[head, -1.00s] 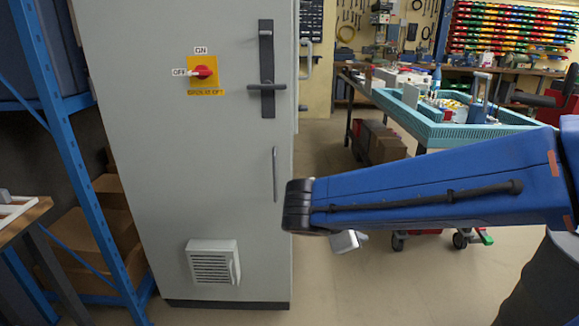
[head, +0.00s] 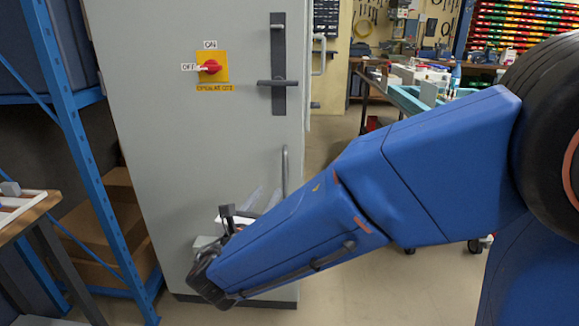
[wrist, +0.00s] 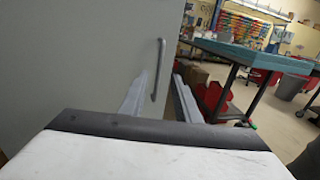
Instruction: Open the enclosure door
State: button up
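The tall grey enclosure (head: 170,130) stands at centre left, its front door looking closed. A red rotary switch (head: 210,67) on a yellow plate has its pale tip toward the OFF label. A dark latch with a T-shaped lever (head: 278,83) is on the upper right of the door, its lever level. A grey vertical pull handle (head: 285,165) is lower on the right edge; my arm hides its lower part. My gripper (head: 264,194) is open and empty in front of the lower door. In the wrist view, the pull handle (wrist: 157,68) appears between the fingers, beyond their tips.
Blue shelving (head: 70,130) with cardboard boxes (head: 120,210) stands close on the left. A wooden-topped table (head: 28,215) is at the lower left. A teal-topped workbench (wrist: 250,57) is to the right, with open floor before it.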

aim_at(284, 167)
jog(key=x, duration=1.7)
jog(key=shift+d, duration=0.1)
grip_shut()
